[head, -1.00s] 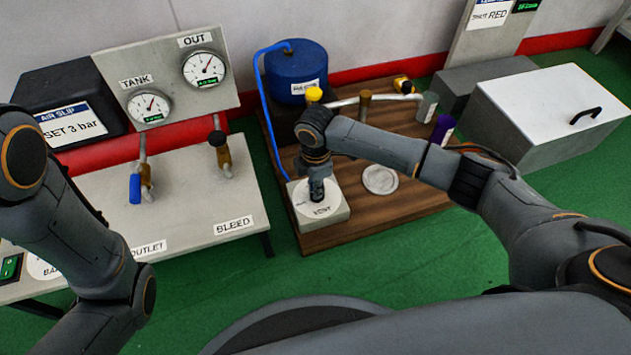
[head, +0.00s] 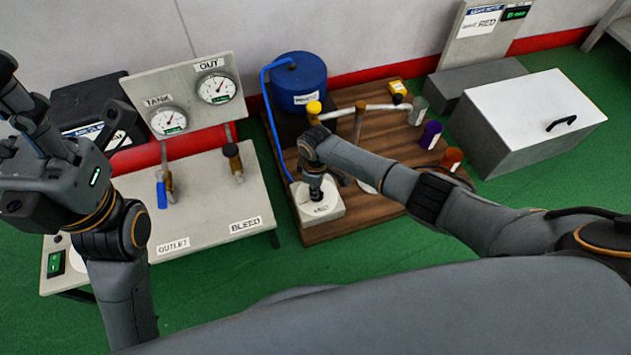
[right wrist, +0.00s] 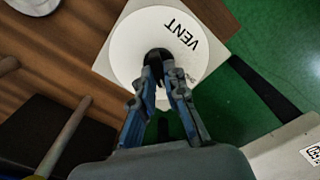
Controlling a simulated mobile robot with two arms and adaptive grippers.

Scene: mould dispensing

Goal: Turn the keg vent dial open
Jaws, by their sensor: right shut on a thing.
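The vent dial is a white disc marked VENT (right wrist: 195,62) with a dark knob at its centre, on a pale square block (head: 325,211). In the head view it sits at the front left of the wooden board. My right gripper (head: 317,192) points down onto it. In the right wrist view my right gripper (right wrist: 163,72) is shut on the dark knob, and its fingers hide part of it. The blue keg (head: 298,84) stands behind, with a blue hose running down to the block. My left gripper (head: 65,100) is raised at the left, empty, its fingers apart.
The wooden board (head: 318,236) also carries a pipe and several coloured cups at its right. A bench (head: 203,200) with TANK and OUT gauges (head: 215,88) stands to the left. A grey box with a white lid (head: 530,110) is at the right. Green floor lies in front.

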